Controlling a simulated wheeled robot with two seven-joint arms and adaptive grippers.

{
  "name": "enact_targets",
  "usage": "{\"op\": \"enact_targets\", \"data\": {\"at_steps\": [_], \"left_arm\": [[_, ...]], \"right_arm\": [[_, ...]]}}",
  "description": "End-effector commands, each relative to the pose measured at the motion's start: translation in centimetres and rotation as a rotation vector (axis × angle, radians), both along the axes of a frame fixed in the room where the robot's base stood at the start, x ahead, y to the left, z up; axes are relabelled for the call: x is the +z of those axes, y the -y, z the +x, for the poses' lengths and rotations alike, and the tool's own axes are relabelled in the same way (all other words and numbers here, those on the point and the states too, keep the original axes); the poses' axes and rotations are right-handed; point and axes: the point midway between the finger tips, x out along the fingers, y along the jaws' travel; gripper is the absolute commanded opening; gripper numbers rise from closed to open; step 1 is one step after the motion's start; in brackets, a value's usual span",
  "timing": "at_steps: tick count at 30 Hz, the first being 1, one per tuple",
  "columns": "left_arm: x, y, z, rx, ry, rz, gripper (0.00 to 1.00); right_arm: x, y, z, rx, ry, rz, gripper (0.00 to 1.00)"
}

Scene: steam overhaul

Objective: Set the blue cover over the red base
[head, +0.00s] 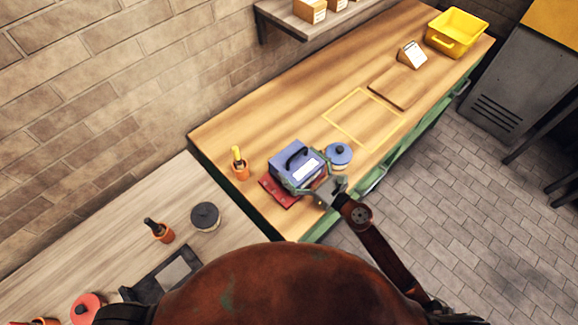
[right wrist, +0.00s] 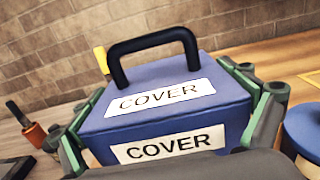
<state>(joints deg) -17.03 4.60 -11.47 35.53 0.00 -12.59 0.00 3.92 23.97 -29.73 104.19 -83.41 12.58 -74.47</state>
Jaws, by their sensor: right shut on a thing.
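The blue cover (head: 289,161) is a box with a black handle on top and white labels. In the right wrist view the cover (right wrist: 170,106) has labels reading COVER. My right gripper (head: 310,183) is shut on it, with a green finger on each side of the box. The red base (head: 276,195) lies on the wooden bench, below and toward the front left of the cover, which hides much of it. I cannot tell whether the cover touches the base. My left gripper is not in view.
A round blue lidded pot (head: 338,155) stands close to the right of the cover. An orange cup (head: 239,170) with a yellow-handled item stands to the left. A yellow outlined square (head: 362,118) on the bench is empty. A yellow bin (head: 455,33) stands at the far end.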

Motion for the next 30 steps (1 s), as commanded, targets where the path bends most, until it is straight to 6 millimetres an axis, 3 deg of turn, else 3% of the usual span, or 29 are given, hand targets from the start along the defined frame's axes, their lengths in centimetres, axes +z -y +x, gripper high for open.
{"op": "enact_targets", "data": {"at_steps": [5, 15, 29, 30], "left_arm": [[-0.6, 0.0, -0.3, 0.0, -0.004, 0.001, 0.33], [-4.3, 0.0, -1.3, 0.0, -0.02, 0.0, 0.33], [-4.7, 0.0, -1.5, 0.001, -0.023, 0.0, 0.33], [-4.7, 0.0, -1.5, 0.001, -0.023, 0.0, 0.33]], "right_arm": [[-0.6, -0.3, 0.2, -0.004, 0.002, 0.002, 0.53], [-5.1, -0.6, 0.5, -0.017, -0.001, 0.001, 0.53], [-5.4, -0.6, 0.5, -0.017, 0.002, 0.001, 0.53], [-5.6, -0.5, 0.4, -0.017, 0.0, 0.0, 0.96]]}}
